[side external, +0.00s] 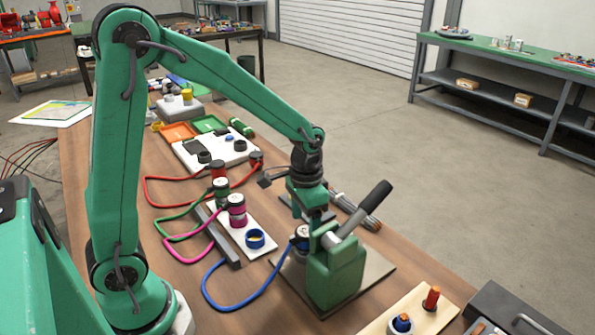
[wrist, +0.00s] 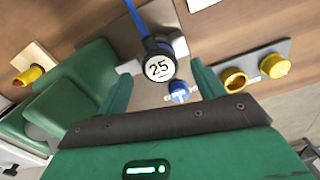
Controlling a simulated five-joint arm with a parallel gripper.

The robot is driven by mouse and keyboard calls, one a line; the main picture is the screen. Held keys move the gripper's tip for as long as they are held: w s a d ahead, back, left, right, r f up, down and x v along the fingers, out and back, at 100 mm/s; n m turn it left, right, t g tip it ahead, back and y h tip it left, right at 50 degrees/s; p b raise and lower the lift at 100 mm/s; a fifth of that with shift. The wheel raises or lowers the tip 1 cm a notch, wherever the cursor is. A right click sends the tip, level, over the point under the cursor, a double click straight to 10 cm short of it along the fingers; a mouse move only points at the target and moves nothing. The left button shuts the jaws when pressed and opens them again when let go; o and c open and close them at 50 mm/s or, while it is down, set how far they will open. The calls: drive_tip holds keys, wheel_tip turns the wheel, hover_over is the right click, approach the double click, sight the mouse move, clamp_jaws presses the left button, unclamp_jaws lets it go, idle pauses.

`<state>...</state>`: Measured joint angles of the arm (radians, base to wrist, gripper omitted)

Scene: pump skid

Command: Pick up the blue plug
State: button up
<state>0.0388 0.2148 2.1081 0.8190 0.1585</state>
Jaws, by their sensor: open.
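The blue plug (side external: 300,242) stands beside the green vise (side external: 335,266) in the side view, with a blue hose leading from its lower side. In the wrist view the plug (wrist: 160,68) shows its round white face marked 25 in a dark rim, with the blue hose running up. My gripper (side external: 313,212) is above and close to the plug and vise. In the wrist view the fingers of my gripper (wrist: 161,74) are spread, and the plug appears between them. Whether the fingers touch it cannot be told. A small blue part (wrist: 179,92) shows just below the plug.
The vise's dark handle (side external: 368,205) sticks up right of my gripper. A magenta plug (side external: 237,212) and a blue ring (side external: 255,239) stand on a white plate to the left. Bare wood lies around the blue hose (side external: 228,305).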

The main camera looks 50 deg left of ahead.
sight(305, 231)
drive_tip(key=shift+f, duration=0.45)
drive_tip(key=shift+f, duration=2.6)
drive_tip(key=c, duration=1.3)
drive_tip(key=shift+o, duration=0.2)
drive_tip(key=shift+r, duration=0.2)
